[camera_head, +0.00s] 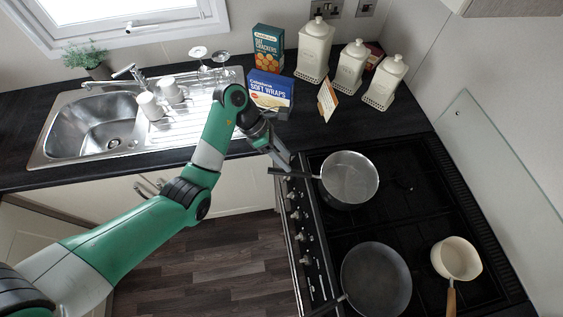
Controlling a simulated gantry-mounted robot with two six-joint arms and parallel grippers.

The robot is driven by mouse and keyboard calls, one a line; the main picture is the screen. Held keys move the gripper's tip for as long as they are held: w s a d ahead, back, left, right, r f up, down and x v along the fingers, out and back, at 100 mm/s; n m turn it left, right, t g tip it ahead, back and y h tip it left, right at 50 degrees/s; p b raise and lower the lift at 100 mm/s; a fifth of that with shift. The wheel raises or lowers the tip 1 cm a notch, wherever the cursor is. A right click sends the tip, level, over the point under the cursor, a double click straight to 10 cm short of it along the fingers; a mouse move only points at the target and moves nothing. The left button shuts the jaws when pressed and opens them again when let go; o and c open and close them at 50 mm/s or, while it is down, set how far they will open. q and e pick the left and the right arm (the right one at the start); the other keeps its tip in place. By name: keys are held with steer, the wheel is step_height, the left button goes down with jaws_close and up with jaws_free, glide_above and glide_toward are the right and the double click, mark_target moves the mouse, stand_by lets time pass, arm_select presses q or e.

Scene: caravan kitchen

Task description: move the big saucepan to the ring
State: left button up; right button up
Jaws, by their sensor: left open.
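Which ring is meant does not show clearly; a dark burner (408,186) is visible right of the saucepan. My right gripper is not in view.
A dark frying pan (376,281) and a small cream pan (456,258) stand on the nearer hob. Cream canisters (315,50), a cracker box (268,48) and a wraps box (270,91) stand behind. The sink (95,125) with white mugs (150,105) is left.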

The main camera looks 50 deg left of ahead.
arm_select(q)
steer(key=shift+s+a+r, duration=0.2)
steer(key=shift+a+r, duration=0.1)
steer(key=shift+r, duration=0.35)
